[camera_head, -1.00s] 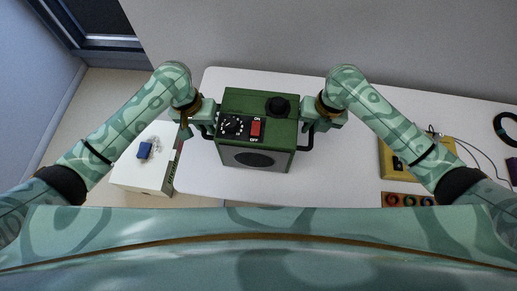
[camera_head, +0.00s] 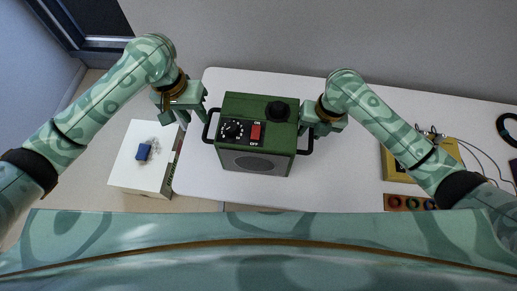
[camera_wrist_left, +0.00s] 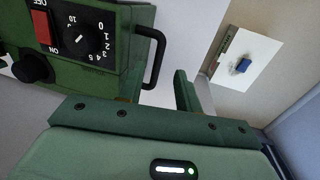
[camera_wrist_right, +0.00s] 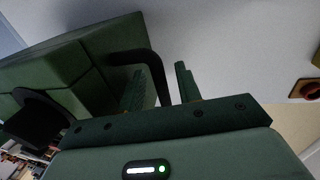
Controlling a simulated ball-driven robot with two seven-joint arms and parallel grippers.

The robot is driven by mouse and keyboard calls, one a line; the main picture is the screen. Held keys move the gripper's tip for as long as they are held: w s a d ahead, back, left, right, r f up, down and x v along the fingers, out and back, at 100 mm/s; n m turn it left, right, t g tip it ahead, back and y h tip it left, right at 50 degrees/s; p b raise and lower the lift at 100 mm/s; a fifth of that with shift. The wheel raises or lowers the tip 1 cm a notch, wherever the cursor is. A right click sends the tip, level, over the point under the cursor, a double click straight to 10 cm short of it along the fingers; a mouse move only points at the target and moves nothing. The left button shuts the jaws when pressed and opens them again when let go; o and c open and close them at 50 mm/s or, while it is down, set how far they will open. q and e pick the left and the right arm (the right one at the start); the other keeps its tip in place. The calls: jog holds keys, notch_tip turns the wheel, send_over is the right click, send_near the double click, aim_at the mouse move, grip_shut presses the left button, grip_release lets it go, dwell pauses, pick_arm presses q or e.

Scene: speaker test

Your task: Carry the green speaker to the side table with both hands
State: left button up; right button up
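The green speaker (camera_head: 262,107) stands on the white table, with black dials, a red switch and a black handle on each side. My left gripper (camera_head: 187,118) is open and empty, apart from the left handle (camera_head: 208,127). In the left wrist view the left handle (camera_wrist_left: 157,55) is clear of the finger (camera_wrist_left: 186,92). My right gripper (camera_head: 310,130) is at the right handle. In the right wrist view that handle (camera_wrist_right: 127,57) runs between the open fingers, with a gap beside it. A low white side table (camera_head: 128,172) stands left of the main table.
A blue block (camera_head: 143,151) and small pale items lie on the side table.

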jog(key=shift+r, duration=0.35)
pick_arm(q)
jog(key=r, duration=0.4)
jog(key=shift+a, duration=0.35)
pick_arm(e)
notch_tip(320, 180, up, 11)
jog(key=d, duration=0.2)
jog(key=shift+s+r, duration=0.1)
jog(key=shift+r, duration=0.05)
